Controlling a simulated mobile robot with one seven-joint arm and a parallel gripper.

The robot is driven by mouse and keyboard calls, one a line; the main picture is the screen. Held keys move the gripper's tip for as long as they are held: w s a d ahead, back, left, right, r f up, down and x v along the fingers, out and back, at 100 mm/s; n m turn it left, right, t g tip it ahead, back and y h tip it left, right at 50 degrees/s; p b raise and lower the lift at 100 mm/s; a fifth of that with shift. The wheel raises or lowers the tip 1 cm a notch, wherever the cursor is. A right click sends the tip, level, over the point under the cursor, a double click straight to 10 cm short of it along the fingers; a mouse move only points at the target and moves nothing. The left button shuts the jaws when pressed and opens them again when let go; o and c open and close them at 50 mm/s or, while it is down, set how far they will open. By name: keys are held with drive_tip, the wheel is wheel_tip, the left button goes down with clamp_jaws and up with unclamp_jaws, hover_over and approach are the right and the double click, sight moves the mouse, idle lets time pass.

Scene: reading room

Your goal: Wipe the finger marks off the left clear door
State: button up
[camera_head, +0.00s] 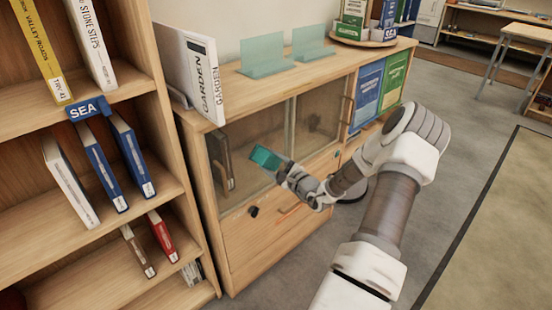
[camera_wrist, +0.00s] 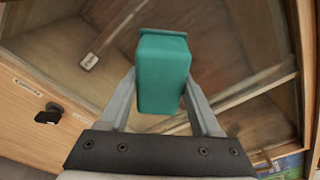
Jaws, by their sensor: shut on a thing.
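The left clear door (camera_head: 246,140) is a glass pane in the low wooden cabinet, and it appears closed. It also shows behind the gripper in the wrist view (camera_wrist: 60,50). My gripper (camera_head: 281,168) is shut on a teal block (camera_head: 264,157), which looks like a wiping pad. In the wrist view the block (camera_wrist: 162,75) sits between the two fingers. The pad is in front of the left door, toward its right side; I cannot tell whether it touches the glass. I cannot make out finger marks; the block and fingers hide part of the pane.
The right clear door (camera_head: 320,112) is beside it. A black knob (camera_head: 253,211) sits on the wooden front below. A bookshelf (camera_head: 185,150) borders the left. Open floor lies at right.

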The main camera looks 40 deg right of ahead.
drive_tip(key=shift+a, duration=0.4)
drive_tip(key=shift+r+p, duration=0.7)
drive_tip(key=shift+r, duration=0.15)
drive_tip(key=shift+w+d+f+b, duration=0.15)
drive_tip(key=shift+d+b, duration=0.3)
drive_tip(key=shift+d, duration=1.95)
drive_tip(key=shift+w+d+b, duration=0.15)
drive_tip(key=shift+d+b, duration=0.05)
drive_tip(key=shift+d, duration=0.55)
drive_tip(key=shift+w+d+b, duration=0.15)
drive_tip(key=shift+d+b, duration=0.05)
drive_tip(key=shift+d, duration=0.5)
drive_tip(key=shift+r, duration=0.2)
drive_tip(key=s, duration=0.6)
drive_tip(key=shift+d+f+p, duration=0.15)
drive_tip(key=shift+d+p, duration=0.1)
drive_tip(key=shift+p, duration=0.1)
drive_tip(key=shift+s, duration=0.15)
